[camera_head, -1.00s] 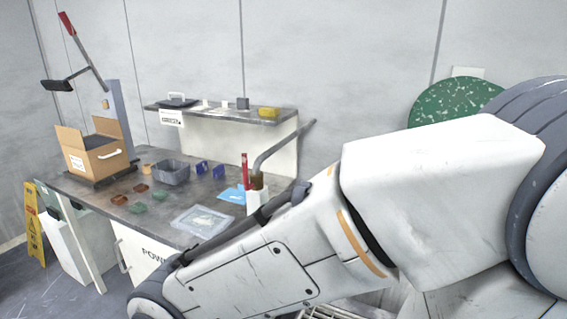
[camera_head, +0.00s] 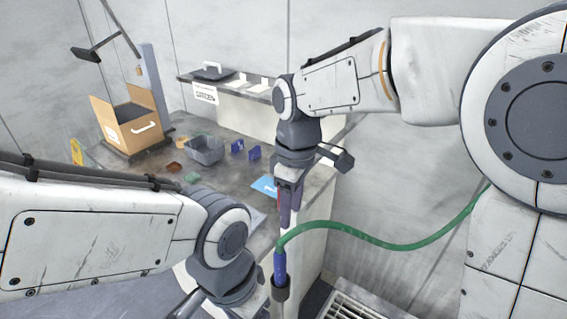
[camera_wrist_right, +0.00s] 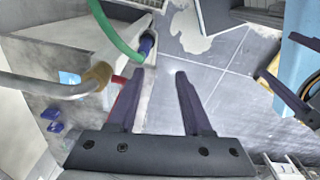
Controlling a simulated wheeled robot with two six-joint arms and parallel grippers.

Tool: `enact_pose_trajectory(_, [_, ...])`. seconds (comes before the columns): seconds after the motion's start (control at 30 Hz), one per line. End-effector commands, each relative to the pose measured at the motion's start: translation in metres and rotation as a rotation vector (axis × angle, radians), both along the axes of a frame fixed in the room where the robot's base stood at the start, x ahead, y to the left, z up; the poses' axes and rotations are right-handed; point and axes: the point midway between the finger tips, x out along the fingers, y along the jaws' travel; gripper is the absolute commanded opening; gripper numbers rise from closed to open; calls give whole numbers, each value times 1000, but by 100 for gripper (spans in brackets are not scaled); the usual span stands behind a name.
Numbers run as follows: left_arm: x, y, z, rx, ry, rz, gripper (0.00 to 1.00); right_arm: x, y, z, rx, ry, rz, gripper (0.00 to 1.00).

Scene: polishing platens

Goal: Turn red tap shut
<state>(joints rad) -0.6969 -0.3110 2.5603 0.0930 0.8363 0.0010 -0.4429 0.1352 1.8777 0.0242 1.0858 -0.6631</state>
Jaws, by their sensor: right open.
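The red tap handle (camera_wrist_right: 127,97) shows in the right wrist view beside a brass-coloured fitting (camera_wrist_right: 98,76) on a grey pipe (camera_wrist_right: 45,88). The left-hand finger partly hides it. My right gripper (camera_wrist_right: 161,74) is open, with nothing seen between its fingers; the handle lies outside the gap, just left of it. In the head view, my right gripper (camera_head: 289,212) points down over the front edge of the bench, and a bit of red (camera_head: 281,190) shows against it. My left gripper (camera_head: 188,306) is low in the head view; its finger opening is unclear.
A green hose (camera_head: 390,244) with a blue end (camera_head: 280,266) runs close below my right gripper. The bench (camera_head: 225,180) bears a cardboard box (camera_head: 130,125), a grey bin (camera_head: 205,150) and small blue pieces. A shelf (camera_head: 228,88) stands behind. A floor grate (camera_head: 345,308) is at bottom.

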Motion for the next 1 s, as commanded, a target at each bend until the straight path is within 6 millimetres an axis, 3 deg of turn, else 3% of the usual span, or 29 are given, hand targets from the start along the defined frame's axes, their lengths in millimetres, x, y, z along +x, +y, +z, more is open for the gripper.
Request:
enact_pose_trajectory(0.03, [0, 0, 27, 0, 0, 0, 74, 29, -5, 29, -11, -3, 49, 50])
enact_pose_trajectory(0.13, [0, 0, 35, 0, 0, 1, 74, 60, -4, 46, -28, -3, 180, 50])
enact_pose_trajectory(0.23, [0, 0, 35, 1, 1, 1, 74, 71, 7, 58, -37, 3, 301, 50])
enact_pose_trajectory(0.43, [0, 0, 34, 1, 1, 1, 74, 73, 21, 67, -45, 20, 427, 50])
enact_pose_trajectory(0.57, [0, 0, 36, 1, 1, 1, 74, 72, 22, 54, -46, 24, 436, 50])
enact_pose_trajectory(1.0, [0, 0, 49, 1, 1, 1, 74, 72, 22, -21, -45, 22, 433, 50])
